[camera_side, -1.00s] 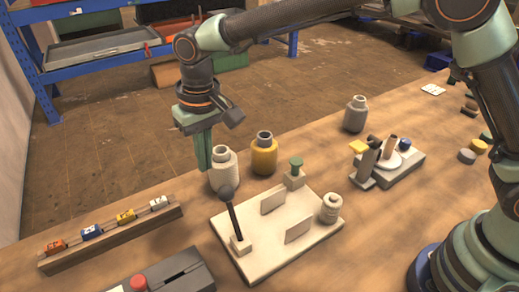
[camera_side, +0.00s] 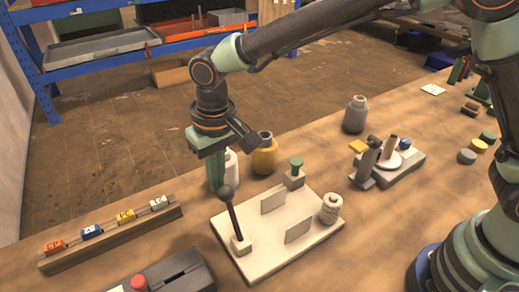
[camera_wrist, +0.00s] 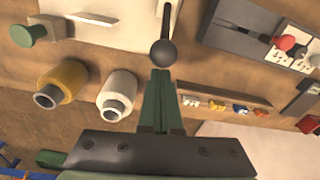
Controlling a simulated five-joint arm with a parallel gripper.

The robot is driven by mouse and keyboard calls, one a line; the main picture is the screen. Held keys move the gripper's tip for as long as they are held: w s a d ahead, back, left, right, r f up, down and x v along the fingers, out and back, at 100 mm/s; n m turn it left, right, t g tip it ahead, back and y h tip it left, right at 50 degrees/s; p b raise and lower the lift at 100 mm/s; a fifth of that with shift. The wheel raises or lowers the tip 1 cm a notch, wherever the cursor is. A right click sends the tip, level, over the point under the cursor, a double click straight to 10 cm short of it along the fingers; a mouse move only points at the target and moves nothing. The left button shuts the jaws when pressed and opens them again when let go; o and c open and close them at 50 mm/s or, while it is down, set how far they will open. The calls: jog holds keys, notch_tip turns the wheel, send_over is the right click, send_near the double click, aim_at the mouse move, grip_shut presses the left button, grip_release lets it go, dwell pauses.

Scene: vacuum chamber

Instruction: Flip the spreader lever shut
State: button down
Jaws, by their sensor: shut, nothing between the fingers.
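The spreader lever (camera_side: 233,213) is a dark rod with a round black knob, standing nearly upright and slightly tilted on a small block at the left of a cream board (camera_side: 268,264). The board also carries two thin upright plates, a green-topped post and a ribbed pale cylinder. My gripper (camera_side: 218,188) is shut and empty, fingers pointing down, just behind and left of the knob. In the wrist view the knob (camera_wrist: 163,52) lies directly ahead of my fingertips (camera_wrist: 160,75). I cannot tell whether they touch.
A white bottle (camera_side: 231,165) stands partly hidden behind my gripper, with a yellow bottle (camera_side: 264,157) beside it. A rail of coloured blocks (camera_side: 110,241) lies left. A grey box with a red knob (camera_side: 138,282) is at the front. A grey bottle (camera_side: 355,115) stands farther back.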

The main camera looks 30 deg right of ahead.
aim_at(222, 188)
jog(key=shift+s+r+t, duration=0.2)
jog(key=shift+s+t, duration=0.1)
jog(key=shift+s, duration=0.05)
jog(key=shift+s+r+y, duration=0.15)
jog(key=shift+s+y, duration=0.05)
jog(key=shift+y, duration=0.1)
jog(key=shift+s+r, duration=0.1)
jog(key=shift+s, duration=0.2)
jog(key=shift+s+r, duration=0.25)
jog(key=shift+s, duration=0.25)
jog(key=shift+s+r, duration=0.15)
jog(key=shift+s, duration=0.5)
jog(key=shift+s+r, duration=0.15)
jog(key=shift+s, duration=2.1)
jog(key=shift+w+r, duration=0.1)
